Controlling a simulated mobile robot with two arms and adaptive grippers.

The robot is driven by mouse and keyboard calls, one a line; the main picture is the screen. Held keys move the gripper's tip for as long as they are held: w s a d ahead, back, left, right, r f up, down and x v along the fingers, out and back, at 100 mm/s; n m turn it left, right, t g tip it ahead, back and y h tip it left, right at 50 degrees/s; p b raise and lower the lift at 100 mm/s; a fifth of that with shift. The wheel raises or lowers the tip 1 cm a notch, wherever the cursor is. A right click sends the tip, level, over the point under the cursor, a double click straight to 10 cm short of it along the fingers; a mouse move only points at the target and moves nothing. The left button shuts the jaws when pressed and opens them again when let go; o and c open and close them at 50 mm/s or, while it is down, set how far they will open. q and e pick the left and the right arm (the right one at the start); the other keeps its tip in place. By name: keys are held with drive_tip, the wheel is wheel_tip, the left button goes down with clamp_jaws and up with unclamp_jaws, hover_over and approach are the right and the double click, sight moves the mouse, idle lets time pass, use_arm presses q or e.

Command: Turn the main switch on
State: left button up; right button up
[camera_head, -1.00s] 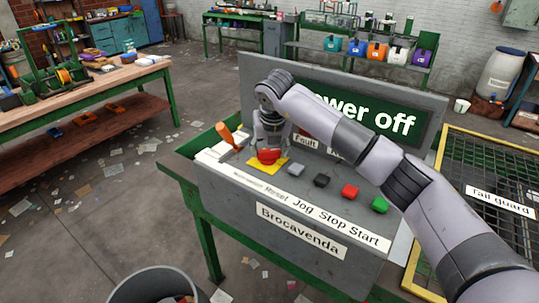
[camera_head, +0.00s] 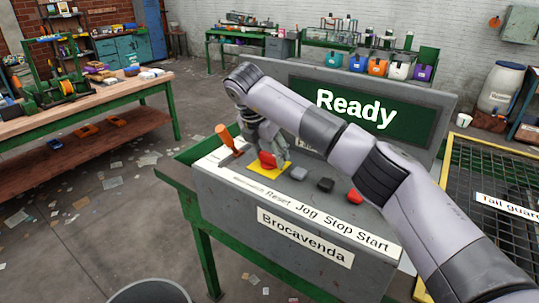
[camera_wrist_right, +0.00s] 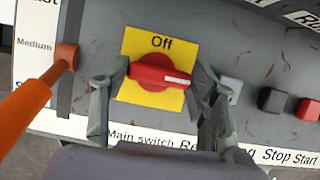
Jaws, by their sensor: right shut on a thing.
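The main switch is a red knob (camera_head: 267,160) on a yellow plate (camera_head: 257,171) at the left of the grey console. In the right wrist view the red knob (camera_wrist_right: 148,72) lies crosswise under the word "Off", its white mark pointing right. My right gripper (camera_wrist_right: 158,88) is shut on the knob, one finger at each end. The gripper (camera_head: 272,158) also shows in the head view, reaching down over the switch. The display (camera_head: 357,110) behind reads "Ready". My left gripper is in neither current view.
An orange lever (camera_head: 228,138) stands just left of the switch. Grey, black and red buttons (camera_head: 326,185) run to the right, partly behind my right arm. A yellow-framed guard (camera_head: 490,180) is at the right. A wooden workbench (camera_head: 95,100) stands at the left.

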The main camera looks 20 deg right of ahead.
idle(0.4)
drive_tip(key=o, duration=1.2)
drive_tip(key=shift+c, duration=0.2)
drive_tip(key=v, duration=1.2)
